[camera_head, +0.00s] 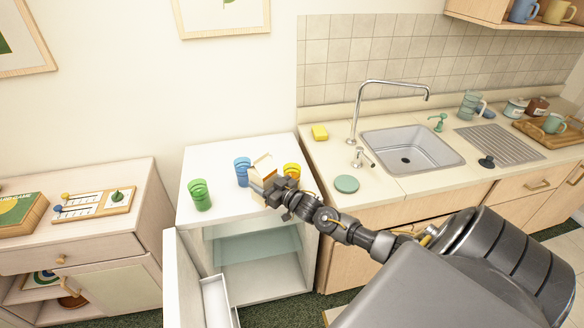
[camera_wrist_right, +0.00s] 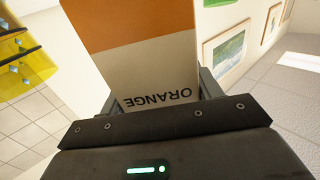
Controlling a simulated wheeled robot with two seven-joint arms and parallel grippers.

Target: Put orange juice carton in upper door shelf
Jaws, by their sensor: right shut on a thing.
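The orange juice carton (camera_head: 262,168), cream with an orange band, is at the top of the small white fridge. I cannot tell whether it stands on the top or is lifted off it. My right gripper (camera_head: 275,186) is shut on the carton. In the right wrist view the carton (camera_wrist_right: 150,65) sits between the fingers, with the word ORANGE upside down. The fridge (camera_head: 215,218) is open at the front. Its door (camera_head: 174,285) is swung out to the left, and a white door shelf (camera_head: 215,298) shows low on its inner side. My left gripper is not in view.
A green glass (camera_head: 200,195), a blue glass (camera_head: 243,172) and a yellow glass (camera_head: 293,170) stand on the fridge top around the carton. The counter with the sink (camera_head: 410,148) is at the right. A wooden cabinet (camera_head: 90,240) stands left of the door.

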